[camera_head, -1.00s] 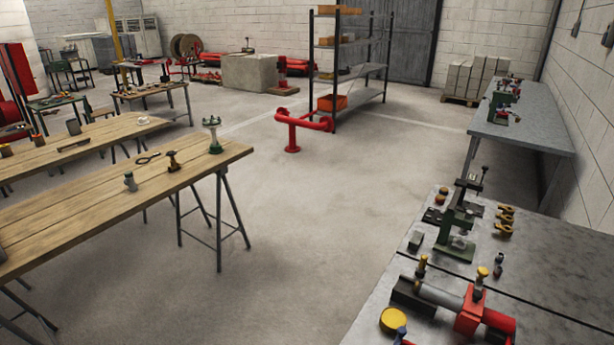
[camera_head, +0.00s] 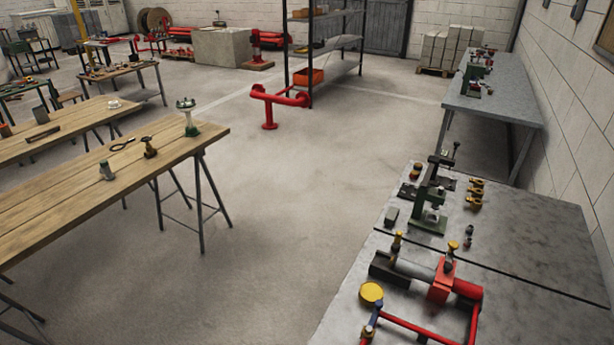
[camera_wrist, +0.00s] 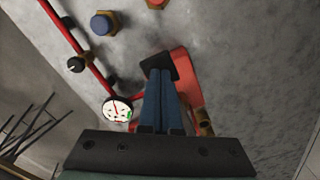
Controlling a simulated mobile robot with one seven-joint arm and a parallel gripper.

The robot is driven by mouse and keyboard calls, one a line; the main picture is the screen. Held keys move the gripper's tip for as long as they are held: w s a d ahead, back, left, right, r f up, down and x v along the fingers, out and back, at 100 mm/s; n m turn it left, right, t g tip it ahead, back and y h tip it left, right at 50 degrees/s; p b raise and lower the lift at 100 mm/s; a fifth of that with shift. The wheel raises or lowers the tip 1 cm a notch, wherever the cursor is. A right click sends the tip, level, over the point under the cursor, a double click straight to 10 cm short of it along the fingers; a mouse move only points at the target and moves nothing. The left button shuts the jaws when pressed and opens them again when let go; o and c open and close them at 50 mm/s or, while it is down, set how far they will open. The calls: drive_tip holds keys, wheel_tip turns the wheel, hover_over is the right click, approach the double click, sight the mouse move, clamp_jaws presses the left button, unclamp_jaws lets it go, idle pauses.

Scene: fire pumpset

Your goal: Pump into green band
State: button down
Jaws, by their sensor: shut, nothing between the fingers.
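The pressure gauge (camera_wrist: 117,109) shows in the wrist view as a small white dial with a red needle and a green band at its right. The needle's exact reading is too small to tell. It sits beside a red pipe (camera_wrist: 82,57). My gripper (camera_wrist: 160,78) is shut and empty, its blue-grey fingers together. Its tips overlap a black block (camera_wrist: 157,62) on a red part (camera_wrist: 182,66); I cannot tell whether they touch. In the head view, red pipework (camera_head: 412,328) and a red-and-dark cylinder assembly (camera_head: 440,280) lie on the near grey bench. My gripper is outside that view.
The near grey bench (camera_head: 540,245) also holds a green vise-like tool (camera_head: 432,207), brass fittings (camera_head: 475,193) and a yellow round part (camera_head: 371,292). A wooden trestle table (camera_head: 60,215) stands left, with open floor between. In the wrist view, a blue-topped fitting (camera_wrist: 102,23) lies nearby.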

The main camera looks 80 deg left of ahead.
drive_tip(key=shift+f, duration=0.15)
drive_tip(key=shift+f+b, duration=2.55)
drive_tip(key=shift+f, duration=0.2)
drive_tip(key=shift+r+p, duration=2.4)
drive_tip(key=shift+r, duration=0.5)
